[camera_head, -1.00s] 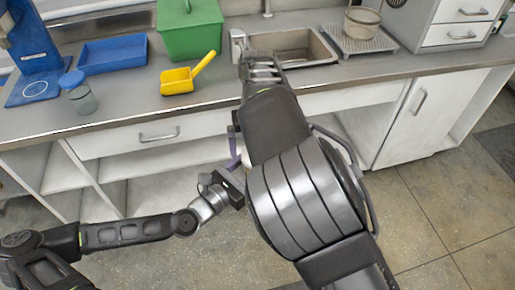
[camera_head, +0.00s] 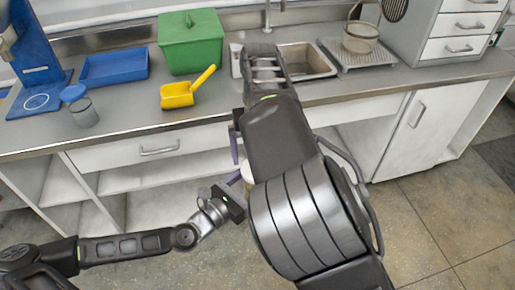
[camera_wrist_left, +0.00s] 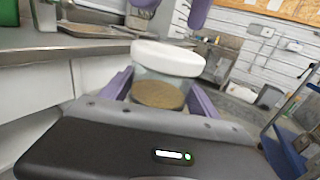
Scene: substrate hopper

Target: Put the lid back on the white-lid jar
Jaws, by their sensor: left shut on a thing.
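In the left wrist view the clear jar (camera_wrist_left: 158,94), with brown material inside, stands between the purple fingers of my left gripper (camera_wrist_left: 160,98), which is shut on it. The white lid (camera_wrist_left: 168,58) covers the jar's mouth; I cannot tell whether it is fully seated. My right gripper (camera_wrist_left: 172,10) is just above the lid, its purple fingers apart with nothing between them. In the head view my left gripper (camera_head: 236,186) is in front of the counter, and a small part of the jar (camera_head: 247,172) shows beside my right arm, which hides the rest.
The counter (camera_head: 130,118) runs behind my grippers. On it are a blue-lidded jar (camera_head: 85,113), a yellow scoop (camera_head: 178,95), a blue tray (camera_head: 114,67), a green bin (camera_head: 190,42) and a sink (camera_head: 305,60). Open shelves and cabinet doors (camera_head: 415,120) lie below.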

